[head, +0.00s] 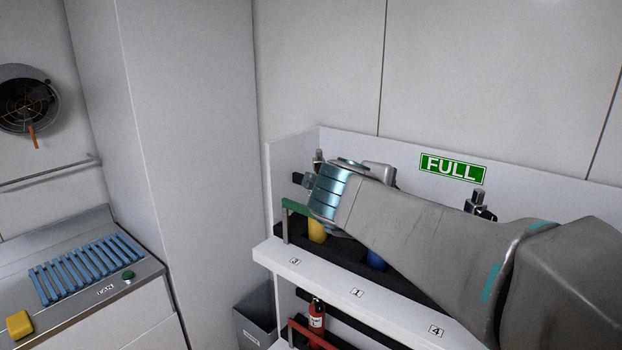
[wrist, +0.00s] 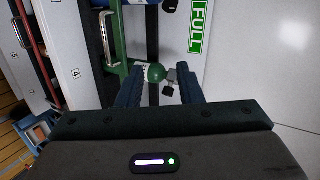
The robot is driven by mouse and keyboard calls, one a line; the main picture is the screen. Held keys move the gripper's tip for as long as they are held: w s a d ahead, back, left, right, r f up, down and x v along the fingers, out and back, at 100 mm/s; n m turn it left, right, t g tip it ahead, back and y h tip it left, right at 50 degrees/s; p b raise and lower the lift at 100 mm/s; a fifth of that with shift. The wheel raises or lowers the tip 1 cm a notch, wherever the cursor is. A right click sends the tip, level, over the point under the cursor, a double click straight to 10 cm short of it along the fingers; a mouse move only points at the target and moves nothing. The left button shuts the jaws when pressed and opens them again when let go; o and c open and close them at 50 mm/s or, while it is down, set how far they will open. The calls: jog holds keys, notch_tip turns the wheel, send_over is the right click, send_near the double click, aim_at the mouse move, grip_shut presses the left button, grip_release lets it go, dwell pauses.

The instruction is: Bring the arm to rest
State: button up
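My arm reaches from the lower right of the head view across the rack shelf, its grey forearm (head: 410,225) in front of the FULL sign's wall. Its teal-banded wrist is over the rack's left end and hides most of my gripper there. In the wrist view my gripper (wrist: 163,82) has its two dark fingers apart, with a clear gap between them. A green-topped cylinder (wrist: 155,73) with a dark valve shows beyond the fingers, in the rack. I see no finger closed on it.
The rack shelf (head: 291,268) holds a yellow cylinder (head: 317,232) and a blue cylinder (head: 376,262), with a green bar (head: 295,206) at the left. A red extinguisher-like cylinder (head: 317,315) stands below. A grey bin (head: 257,325) is beside the rack. A bench with a blue slatted grille (head: 85,268) stands left.

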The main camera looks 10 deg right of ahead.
jog(key=w+a+r+n+t+y+b, duration=0.2)
jog(key=a+n+t+y, duration=0.35)
jog(key=n, duration=0.35)
jog(key=s+a+f+n+g+y+b, duration=0.1)
jog(key=s+a+f+n+y, duration=0.15)
jog(key=f+n, duration=0.2)
jog(key=s+a+f+n+g+y, duration=0.2)
jog(key=a+f+n+y, duration=0.1)
jog(key=f+n, duration=0.15)
jog(key=s+d+f+n+g+h+b, duration=0.1)
jog(key=s+d+f+n+g, duration=0.2)
jog(key=s+f, duration=0.5)
jog(key=s+d+f+n+g+h, duration=0.2)
jog(key=s+d+f+n+g, duration=0.1)
jog(key=s+f, duration=0.4)
jog(key=s+n+g, duration=0.1)
jog(key=g, duration=0.1)
jog(key=shift+f+g+b, duration=0.35)
jog(key=shift+f, duration=0.05)
jog(key=shift+d, duration=0.25)
